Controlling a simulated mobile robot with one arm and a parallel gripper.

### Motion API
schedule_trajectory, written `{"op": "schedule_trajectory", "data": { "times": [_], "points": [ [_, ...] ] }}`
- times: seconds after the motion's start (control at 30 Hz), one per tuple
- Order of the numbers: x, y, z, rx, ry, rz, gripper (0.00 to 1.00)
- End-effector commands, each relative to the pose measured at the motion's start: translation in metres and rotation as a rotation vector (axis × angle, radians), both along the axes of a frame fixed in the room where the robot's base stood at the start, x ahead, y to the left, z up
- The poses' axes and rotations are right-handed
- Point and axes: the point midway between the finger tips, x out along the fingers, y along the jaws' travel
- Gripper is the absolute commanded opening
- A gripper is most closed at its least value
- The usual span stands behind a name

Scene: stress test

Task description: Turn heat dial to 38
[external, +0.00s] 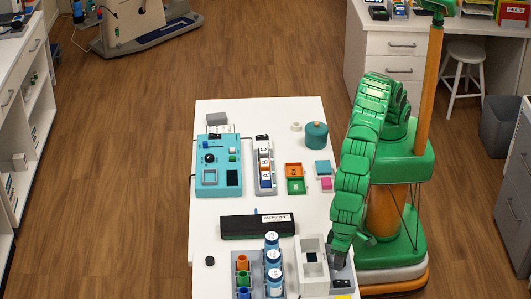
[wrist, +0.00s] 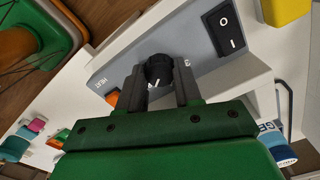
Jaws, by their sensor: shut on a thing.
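The heat dial (wrist: 158,69) is a black round knob with a white mark on a pale panel, beside a HEAT label (wrist: 98,83). My gripper (wrist: 160,76) is shut on the dial, one dark finger on each side. The scale figures are mostly hidden by the fingers, so I cannot read the setting. In the external view my gripper (external: 339,262) reaches down onto the grey control panel (external: 343,275) of the white heater unit (external: 312,241) at the table's front right. The dial is hidden there.
A black rocker switch (wrist: 224,27) and a yellow block (wrist: 286,10) are near the dial. In the external view, several bottles in a rack (external: 272,270) and a long black box (external: 257,225) stand left of the heater.

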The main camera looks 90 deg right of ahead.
Motion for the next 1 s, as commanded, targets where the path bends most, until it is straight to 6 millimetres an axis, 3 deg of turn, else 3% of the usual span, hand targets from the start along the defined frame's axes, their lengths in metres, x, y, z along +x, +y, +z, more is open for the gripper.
{"op": "schedule_trajectory", "data": {
  "times": [0.53, 0.57, 0.6, 1.0],
  "points": [
    [-0.0008, -0.0003, -0.0010, -0.002, 0.001, -0.025, 0.04],
    [-0.0008, -0.0003, -0.0010, -0.002, 0.001, -0.025, 0.37],
    [-0.0008, -0.0002, -0.0010, -0.002, 0.001, -0.024, 0.43],
    [-0.0001, 0.0002, 0.0025, 0.000, 0.000, -0.025, 0.45]
  ]
}}
